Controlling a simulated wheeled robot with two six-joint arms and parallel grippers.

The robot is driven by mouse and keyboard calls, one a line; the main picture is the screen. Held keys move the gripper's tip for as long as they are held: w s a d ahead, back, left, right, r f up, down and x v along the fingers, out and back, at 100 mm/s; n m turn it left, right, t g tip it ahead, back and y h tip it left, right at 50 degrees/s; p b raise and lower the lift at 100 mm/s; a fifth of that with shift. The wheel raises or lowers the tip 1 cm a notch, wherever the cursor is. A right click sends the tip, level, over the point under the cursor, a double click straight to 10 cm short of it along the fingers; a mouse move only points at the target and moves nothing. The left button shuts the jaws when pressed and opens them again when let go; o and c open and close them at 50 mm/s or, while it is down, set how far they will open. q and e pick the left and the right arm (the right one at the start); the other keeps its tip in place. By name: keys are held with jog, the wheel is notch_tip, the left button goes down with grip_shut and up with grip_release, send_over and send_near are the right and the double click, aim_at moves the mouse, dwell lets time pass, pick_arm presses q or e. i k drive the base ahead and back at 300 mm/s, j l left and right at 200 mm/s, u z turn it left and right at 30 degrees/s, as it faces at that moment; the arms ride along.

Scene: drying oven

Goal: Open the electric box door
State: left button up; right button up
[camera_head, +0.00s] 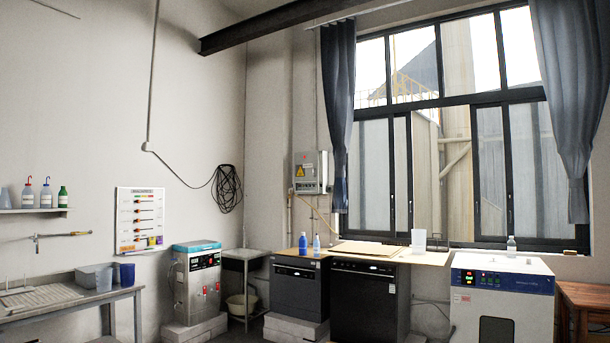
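A grey electric box (310,172) with a yellow warning triangle on its front hangs on the back wall, left of the window. Its door looks shut, and a row of dark markings or switches runs along its lower part. The box is small and far off in the head view, so the latch or handle cannot be made out. Neither of my grippers shows in the head view.
Below the box, a wooden counter over dark appliances (363,303) carries blue bottles (303,244). A white oven (500,300) stands right. A metal bench (60,298) is at far left.

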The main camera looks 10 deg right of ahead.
aim_at(306, 163)
jog(key=i+u, duration=0.1)
jog(key=i, duration=5.1)
jog(key=i+j+z, duration=0.2)
jog(key=i, duration=0.3)
jog(key=i+z, duration=0.2)
jog(key=i, duration=0.25)
jog(key=i+j+z, duration=0.2)
jog(key=i, duration=0.25)
jog(key=i+j+z, duration=0.2)
jog(key=i+j, duration=0.2)
jog(key=i, duration=0.05)
